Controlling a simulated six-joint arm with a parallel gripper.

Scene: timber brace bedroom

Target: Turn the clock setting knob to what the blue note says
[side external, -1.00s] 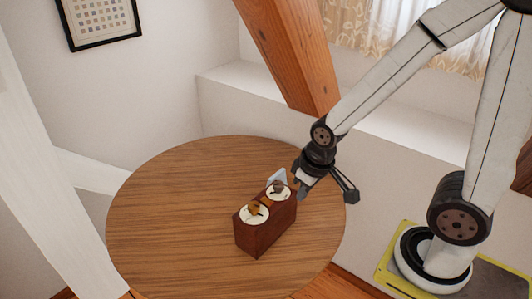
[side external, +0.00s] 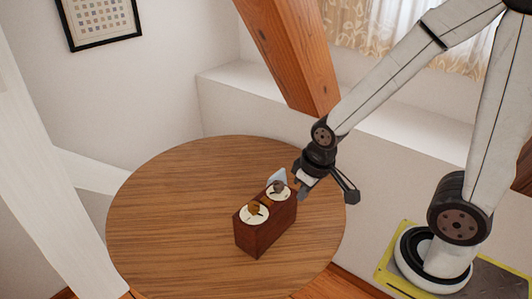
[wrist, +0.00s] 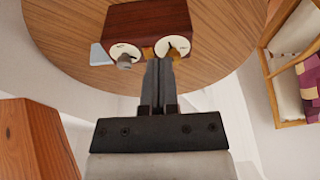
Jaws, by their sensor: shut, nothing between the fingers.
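A dark red-brown wooden clock box (side external: 262,238) stands on the round table, its body also in the wrist view (wrist: 150,20). It has two pale dials, one with a brass knob (side external: 254,209) and one with a grey knob (side external: 278,187). In the wrist view the grey knob (wrist: 124,61) is at left and the other dial (wrist: 180,43) at right. The blue note (side external: 277,175) stands beside the grey-knob dial; its writing cannot be read. My gripper (wrist: 160,61) is shut and empty, its tips by the box, partly covering the right dial's edge. Contact cannot be told.
The round wooden table (side external: 160,220) is otherwise clear. A slanting timber brace (side external: 290,55) rises behind it, and a white beam (side external: 45,180) stands at left. A chair with a patterned cushion (wrist: 312,80) shows at the right of the wrist view.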

